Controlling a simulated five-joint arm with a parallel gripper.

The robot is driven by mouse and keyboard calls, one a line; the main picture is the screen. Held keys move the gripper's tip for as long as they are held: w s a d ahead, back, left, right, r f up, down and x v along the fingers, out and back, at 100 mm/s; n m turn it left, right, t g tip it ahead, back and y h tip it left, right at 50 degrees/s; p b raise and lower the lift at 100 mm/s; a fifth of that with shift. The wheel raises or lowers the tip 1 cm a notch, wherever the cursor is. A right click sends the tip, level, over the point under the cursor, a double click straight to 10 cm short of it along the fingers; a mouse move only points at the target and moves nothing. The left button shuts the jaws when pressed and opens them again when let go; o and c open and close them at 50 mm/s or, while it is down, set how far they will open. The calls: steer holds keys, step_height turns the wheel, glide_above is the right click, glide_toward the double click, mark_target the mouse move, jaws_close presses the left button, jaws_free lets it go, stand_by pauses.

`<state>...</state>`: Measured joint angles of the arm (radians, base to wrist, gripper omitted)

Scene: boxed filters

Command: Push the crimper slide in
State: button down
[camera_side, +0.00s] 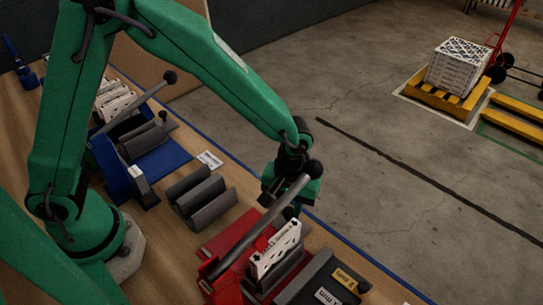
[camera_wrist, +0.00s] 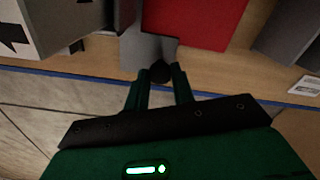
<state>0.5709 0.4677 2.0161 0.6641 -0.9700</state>
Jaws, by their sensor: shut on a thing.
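The red crimper (camera_side: 222,286) stands at the front of the bench in the side view, its long grey lever (camera_side: 254,228) tilted up to a dark ball. A white perforated filter box (camera_side: 277,247) stands upright in it beside grey blocks. In the wrist view a grey plate, seemingly the slide (camera_wrist: 148,47), lies beside the red base (camera_wrist: 200,22) and ends in a dark knob (camera_wrist: 160,72). My gripper (camera_wrist: 160,82) is shut on this knob, one finger on each side. In the side view my gripper (camera_side: 283,205) is low behind the lever, which partly hides its fingertips and the slide.
A grey ridged rack (camera_side: 197,190) stands left of the red crimper. A blue crimper (camera_side: 117,172) with a raised lever is farther left. A dark block with size labels (camera_side: 325,283) is close on the right. The bench's blue edge (camera_side: 352,248) runs along the far side.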

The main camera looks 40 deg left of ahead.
steer(key=c, duration=1.2)
jaws_free()
steer(key=shift+d, duration=0.3)
steer(key=shift+o, duration=0.2)
steer(key=shift+a, duration=0.25)
steer(key=shift+a, duration=1.9)
steer(key=shift+a+r, duration=0.25)
steer(key=shift+a, duration=0.05)
step_height(320, 180, up, 8)
steer(key=s+a+r+m+t, duration=0.1)
steer(key=s+a+r+t, duration=0.1)
steer(key=s+a+r, duration=0.2)
steer(key=s+a+r+m+t, duration=0.2)
steer(key=s+a+r, duration=0.2)
steer(key=a+r, duration=0.4)
steer(key=shift+a, duration=1.75)
steer(key=shift+s, duration=0.1)
